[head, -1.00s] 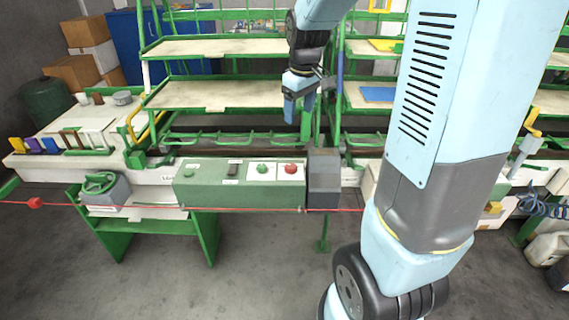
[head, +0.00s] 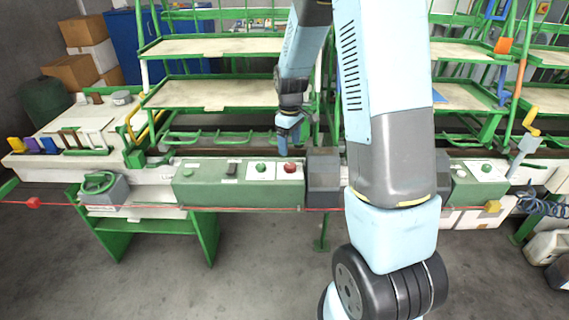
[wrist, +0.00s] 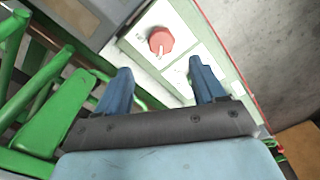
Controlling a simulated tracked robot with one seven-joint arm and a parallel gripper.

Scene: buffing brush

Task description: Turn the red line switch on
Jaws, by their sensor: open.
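A red round knob (head: 290,167) sits on a white plate at the right end of the green control panel (head: 215,194). In the wrist view the red knob (wrist: 160,40) shows at the top middle, with a pale mark at its lower edge. My gripper (head: 288,141) points down just above and behind the knob in the head view. In the wrist view my gripper (wrist: 160,75) has its two blue fingers apart with nothing between them. The knob appears ahead of the fingertips, clear of them.
A green button (head: 261,167) is beside the red knob, and a dark switch (head: 232,170) is further left. A dark grey box (head: 323,178) adjoins the panel's right end. A red cord (head: 140,206) runs along the front. Green racks (head: 215,93) stand behind.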

